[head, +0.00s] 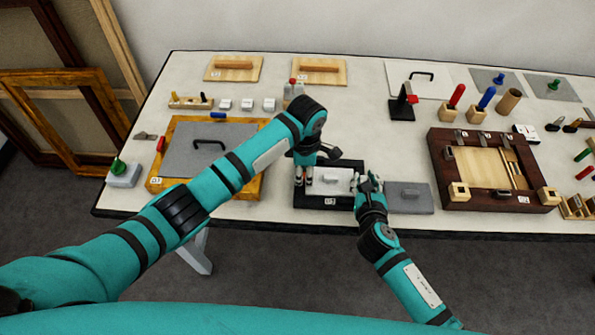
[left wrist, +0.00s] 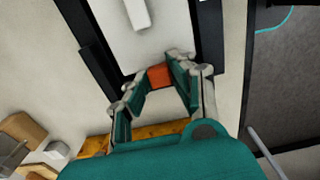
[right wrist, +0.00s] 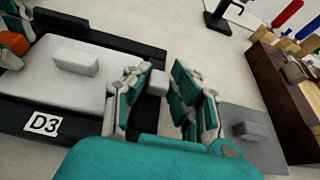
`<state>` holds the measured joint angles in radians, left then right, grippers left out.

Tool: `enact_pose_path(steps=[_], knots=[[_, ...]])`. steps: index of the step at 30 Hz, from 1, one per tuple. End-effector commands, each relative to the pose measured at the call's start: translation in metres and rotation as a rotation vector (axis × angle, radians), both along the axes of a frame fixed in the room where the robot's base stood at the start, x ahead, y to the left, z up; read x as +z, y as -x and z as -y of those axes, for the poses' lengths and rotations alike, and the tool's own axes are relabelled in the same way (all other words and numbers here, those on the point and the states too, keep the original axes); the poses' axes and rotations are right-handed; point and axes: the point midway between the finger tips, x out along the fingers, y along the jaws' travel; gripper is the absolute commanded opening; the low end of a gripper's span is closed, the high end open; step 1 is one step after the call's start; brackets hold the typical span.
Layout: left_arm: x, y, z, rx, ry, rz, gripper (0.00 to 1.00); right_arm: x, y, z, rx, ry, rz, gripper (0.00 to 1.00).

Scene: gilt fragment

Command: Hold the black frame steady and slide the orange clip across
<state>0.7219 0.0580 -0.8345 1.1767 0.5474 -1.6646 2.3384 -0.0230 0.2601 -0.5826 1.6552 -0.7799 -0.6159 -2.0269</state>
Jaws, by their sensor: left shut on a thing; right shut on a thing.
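The black frame (head: 316,203) lies flat near the table's front edge, with a white plate (right wrist: 55,85) inside it bearing a raised pale bar (right wrist: 76,58). Its D3 label (right wrist: 43,123) shows in the right wrist view. My left gripper (head: 306,176) is at the frame's left end, its fingers (left wrist: 158,84) shut on the orange clip (left wrist: 160,75). The clip also shows at the left edge of the right wrist view (right wrist: 14,43). My right gripper (head: 370,183) is at the frame's right end, shut on a small pale grey block (right wrist: 157,81). The fingers partly hide both held pieces.
A grey plate with a block (head: 412,203) lies just right of my right gripper. A wooden-edged grey panel (head: 180,163) lies left. A dark wooden tray (head: 437,170) and a black stand (head: 402,108) are at the right. Bare table shows behind the frame.

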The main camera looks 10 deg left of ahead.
Motion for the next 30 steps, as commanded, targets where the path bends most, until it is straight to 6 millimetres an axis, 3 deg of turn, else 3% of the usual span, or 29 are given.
enact_pose_path(steps=[7,8,12,23,30], knots=[[0.0,0.0,0.002,-0.002,0.002,-0.001,0.0,0.0,0.0,-0.001,0.001,-0.003,0.0,0.0],[0.0,0.0,0.002,-0.002,0.002,-0.001,0.27,0.0,0.0,-0.001,0.001,-0.003,0.0,0.0],[0.0,0.0,0.001,-0.002,0.002,0.0,0.45,0.0,0.0,-0.001,0.001,-0.003,0.0,0.0],[0.006,-0.001,0.002,-0.002,0.003,0.002,0.46,0.0,0.0,-0.001,0.001,-0.003,0.0,0.0],[0.048,-0.001,0.002,-0.003,0.005,0.004,0.46,0.0,0.0,-0.001,0.0,-0.002,0.0,0.0]])
